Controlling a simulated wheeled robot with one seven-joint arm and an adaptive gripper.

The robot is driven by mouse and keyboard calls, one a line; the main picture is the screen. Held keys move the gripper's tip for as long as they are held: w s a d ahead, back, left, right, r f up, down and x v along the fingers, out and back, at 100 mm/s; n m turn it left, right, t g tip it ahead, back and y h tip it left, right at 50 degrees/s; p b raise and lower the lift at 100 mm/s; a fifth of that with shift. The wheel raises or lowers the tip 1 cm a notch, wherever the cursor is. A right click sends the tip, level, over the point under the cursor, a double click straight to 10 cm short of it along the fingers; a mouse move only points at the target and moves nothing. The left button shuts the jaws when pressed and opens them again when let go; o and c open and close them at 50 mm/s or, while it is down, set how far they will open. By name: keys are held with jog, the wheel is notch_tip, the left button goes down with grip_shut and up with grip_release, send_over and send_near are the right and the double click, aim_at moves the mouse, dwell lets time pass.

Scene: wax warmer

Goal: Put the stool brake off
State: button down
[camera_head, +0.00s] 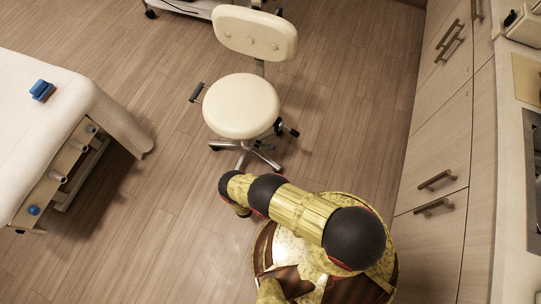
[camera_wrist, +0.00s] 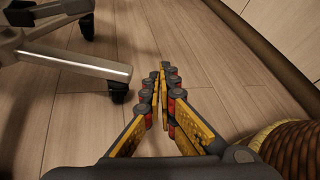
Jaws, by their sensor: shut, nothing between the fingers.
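The cream stool (camera_head: 241,105) with a backrest stands on a metal star base in the upper middle of the head view. A dark-gripped lever (camera_head: 197,92) juts from its left side, and dark fittings (camera_head: 287,128) show at its right. In the wrist view, a metal leg (camera_wrist: 80,62) ends in a black caster (camera_wrist: 118,91) to the left of my gripper (camera_wrist: 160,72). My gripper is shut and empty, pointing low over the floor, apart from the caster. I cannot tell which part is the brake or how it is set.
A white bed (camera_head: 60,110) with a blue item (camera_head: 41,90) on it stands at left. Wooden cabinets (camera_head: 440,150) with handles run along the right. A wheeled stand (camera_head: 190,8) is at the top. Wooden floor (camera_head: 150,215) lies clear between bed and stool.

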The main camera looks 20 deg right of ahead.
aim_at(266, 146)
jog(key=w+a+r+n+t+y, duration=0.25)
jog(key=w+a, duration=0.35)
jog(key=w, duration=0.3)
jog(key=shift+t+h, duration=0.35)
jog(key=shift+t, duration=0.1)
jog(key=b+x, duration=0.1)
jog(key=x, duration=0.5)
jog(key=f+b+x, duration=0.1)
jog(key=x, duration=0.2)
jog(key=shift+d+f+b, duration=0.1)
jog(key=shift+b, duration=0.25)
